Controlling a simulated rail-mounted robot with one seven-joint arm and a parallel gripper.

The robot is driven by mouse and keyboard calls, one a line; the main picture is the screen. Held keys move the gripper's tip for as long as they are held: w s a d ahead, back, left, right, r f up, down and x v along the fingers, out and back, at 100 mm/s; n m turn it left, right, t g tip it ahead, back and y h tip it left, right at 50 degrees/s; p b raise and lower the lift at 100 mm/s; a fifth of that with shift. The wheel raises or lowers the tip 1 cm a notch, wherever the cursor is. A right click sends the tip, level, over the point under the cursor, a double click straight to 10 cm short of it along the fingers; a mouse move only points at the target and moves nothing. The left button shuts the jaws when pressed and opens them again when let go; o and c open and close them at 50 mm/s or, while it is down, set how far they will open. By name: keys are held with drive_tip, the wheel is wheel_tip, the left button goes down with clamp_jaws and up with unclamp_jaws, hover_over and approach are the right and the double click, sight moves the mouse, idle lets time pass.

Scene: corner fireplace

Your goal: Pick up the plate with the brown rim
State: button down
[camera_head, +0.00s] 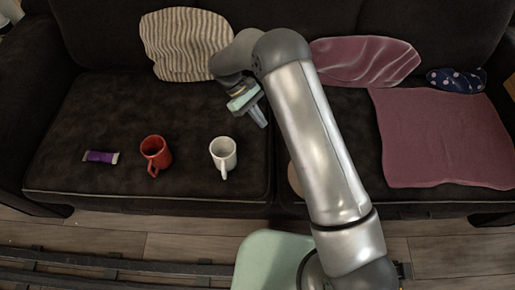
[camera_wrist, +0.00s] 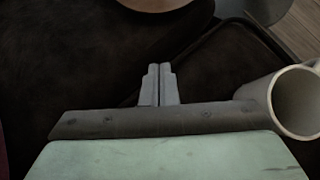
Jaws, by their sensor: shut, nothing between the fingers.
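A round brownish thing, probably the plate (camera_head: 294,180), lies on the sofa seat in the head view. Most of it is hidden behind my arm. In the wrist view a curved tan edge of it (camera_wrist: 155,4) shows at the top, beyond my fingertips; whether its rim is brown I cannot tell. My gripper (camera_head: 263,122) is above the seat, to the upper left of the plate in the head view. In the wrist view my gripper (camera_wrist: 158,70) has its fingers together with nothing between them, apart from the plate.
A white mug (camera_head: 223,153) stands left of the plate; it also shows at the right of the wrist view (camera_wrist: 292,100). A red mug (camera_head: 154,152) and a purple packet (camera_head: 101,157) are farther left. A pink cloth (camera_head: 440,140) covers the right seat. Cushions lean at the back.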

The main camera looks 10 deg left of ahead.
drive_tip(key=b, duration=0.2)
approach(285, 152)
drive_tip(key=x, duration=0.5)
drive_tip(key=s+d, duration=0.1)
drive_tip(key=d, duration=0.2)
drive_tip(key=shift+s+d, duration=0.1)
drive_tip(key=shift+s, duration=0.25)
drive_tip(key=shift+s+d+r+b, duration=0.1)
drive_tip(key=shift+s+d+b, duration=0.1)
drive_tip(key=shift+d+b, duration=0.15)
